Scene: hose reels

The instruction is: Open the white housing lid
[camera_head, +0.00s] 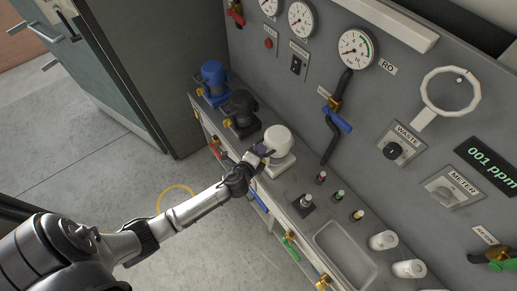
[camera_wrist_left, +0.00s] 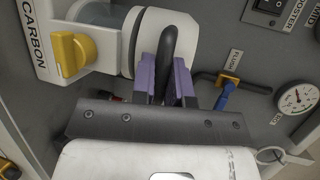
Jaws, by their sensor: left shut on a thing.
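The white housing lid (camera_head: 278,136) is a rounded white cap on the third housing along the bench. It also shows in the left wrist view (camera_wrist_left: 189,24), at the top, with a dark curved bar (camera_wrist_left: 168,48) across it. My left gripper (camera_head: 263,153) reaches it from the lower left. In the left wrist view the purple fingers (camera_wrist_left: 166,84) lie on both sides of the dark bar and are shut on it. The lid looks seated on its housing (camera_wrist_left: 93,14). The fingers partly hide the bar's lower end. My right gripper is not in view.
A blue-capped housing (camera_head: 213,75) and a black-capped housing (camera_head: 240,107) stand left of the white one. A yellow knob (camera_wrist_left: 73,54) sits beside the white housing's CARBON label. Gauges and a blue-handled valve (camera_head: 337,118) are on the wall panel. A sink (camera_head: 345,252) lies to the right.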

